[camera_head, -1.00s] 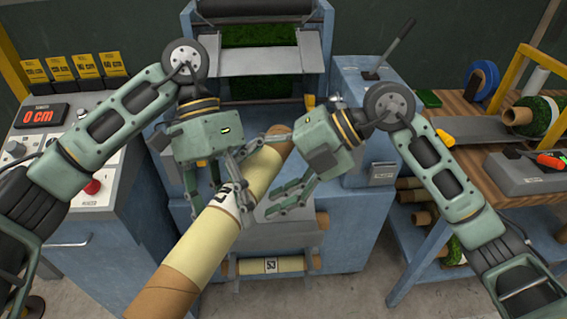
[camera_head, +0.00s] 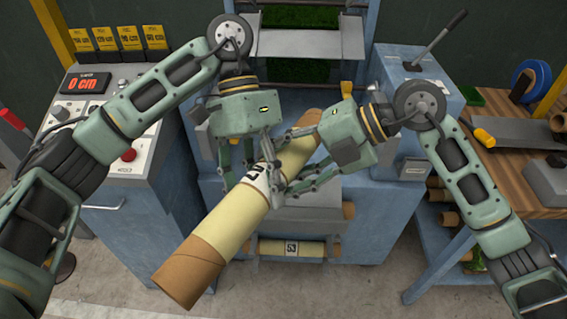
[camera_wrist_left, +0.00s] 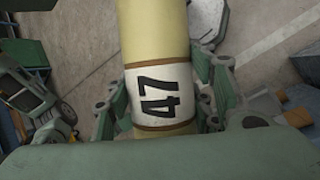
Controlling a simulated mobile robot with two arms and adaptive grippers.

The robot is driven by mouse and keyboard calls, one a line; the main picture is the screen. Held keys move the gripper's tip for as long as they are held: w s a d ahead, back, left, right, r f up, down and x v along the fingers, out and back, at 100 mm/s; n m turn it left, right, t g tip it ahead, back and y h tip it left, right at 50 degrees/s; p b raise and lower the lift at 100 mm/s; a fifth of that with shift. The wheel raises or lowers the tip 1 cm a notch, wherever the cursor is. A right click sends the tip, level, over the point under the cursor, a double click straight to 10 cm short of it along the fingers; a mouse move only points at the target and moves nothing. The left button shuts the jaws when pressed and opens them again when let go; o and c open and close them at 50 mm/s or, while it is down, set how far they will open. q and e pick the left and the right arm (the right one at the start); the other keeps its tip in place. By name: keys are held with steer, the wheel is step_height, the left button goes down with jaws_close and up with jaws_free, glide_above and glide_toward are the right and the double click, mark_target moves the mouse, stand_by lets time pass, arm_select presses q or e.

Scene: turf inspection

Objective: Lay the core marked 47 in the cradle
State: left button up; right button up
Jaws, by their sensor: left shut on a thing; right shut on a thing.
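The core marked 47 (camera_head: 212,225) is a long, pale yellow tube with brown ends, slanting from lower left to upper right in front of the blue machine. Its white label reads 47 in the left wrist view (camera_wrist_left: 160,93). My left gripper (camera_head: 247,178) is shut on it around the label, with a finger on each side. My right gripper (camera_head: 291,168) is shut on it farther up, hiding part of that stretch. The tube is held above the machine's front. A grey sloping plate (camera_head: 305,221) shows below it; I cannot tell whether this belongs to the cradle.
A similar core marked 53 (camera_head: 312,248) lies low on the machine's front. A control cabinet (camera_head: 145,190) with a red 0 cm display stands left. A wooden bench (camera_head: 510,180) with tools and shelved tubes stands right. Bare floor shows at the front.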

steer(key=c, duration=0.6)
arm_select(q)
steer(key=o, duration=1.6)
